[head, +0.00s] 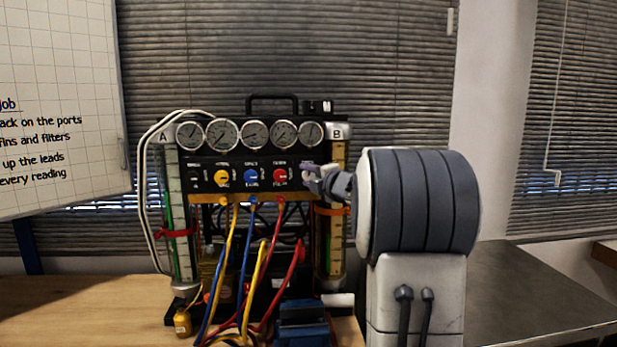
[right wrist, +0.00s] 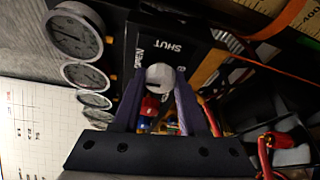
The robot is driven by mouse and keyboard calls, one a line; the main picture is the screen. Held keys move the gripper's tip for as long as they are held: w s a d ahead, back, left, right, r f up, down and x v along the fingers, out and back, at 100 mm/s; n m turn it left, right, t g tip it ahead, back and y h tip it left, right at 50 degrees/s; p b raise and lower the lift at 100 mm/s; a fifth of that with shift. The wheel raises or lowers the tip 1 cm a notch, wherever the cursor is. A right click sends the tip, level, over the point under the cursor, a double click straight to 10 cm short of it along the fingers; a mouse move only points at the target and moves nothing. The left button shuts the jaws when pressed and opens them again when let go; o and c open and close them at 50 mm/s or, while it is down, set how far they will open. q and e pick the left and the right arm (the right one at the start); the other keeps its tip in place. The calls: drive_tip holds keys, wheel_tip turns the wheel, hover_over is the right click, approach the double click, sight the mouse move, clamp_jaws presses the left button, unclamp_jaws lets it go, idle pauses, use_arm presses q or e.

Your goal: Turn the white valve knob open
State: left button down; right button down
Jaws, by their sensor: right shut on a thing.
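The white valve knob (right wrist: 159,77) shows in the right wrist view on a black panel marked OPEN and SHUT. My right gripper (right wrist: 160,88) has its two purple-grey fingers on either side of the knob, shut on it. In the head view my right gripper (head: 309,174) is at the right end of the gauge rig's panel (head: 230,172), and its fingers and wrist hide the knob there. Which mark the knob points to cannot be told. My left gripper is not in view.
Several round gauges (head: 222,133) line the rig's top, above yellow, blue and red knobs (head: 279,177). Coloured hoses (head: 232,245) hang in front. Tubes stand at both sides, and a blue block (head: 303,322) sits at the wooden table's (head: 90,305) front.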

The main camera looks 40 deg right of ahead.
drive_tip(key=shift+c, duration=2.2)
unclamp_jaws()
drive_tip(key=s+a+b, duration=0.1)
drive_tip(key=s, duration=0.9)
drive_tip(key=shift+s+a+r, duration=0.15)
drive_tip(key=shift+a+r, duration=0.15)
drive_tip(key=shift+a, duration=0.1)
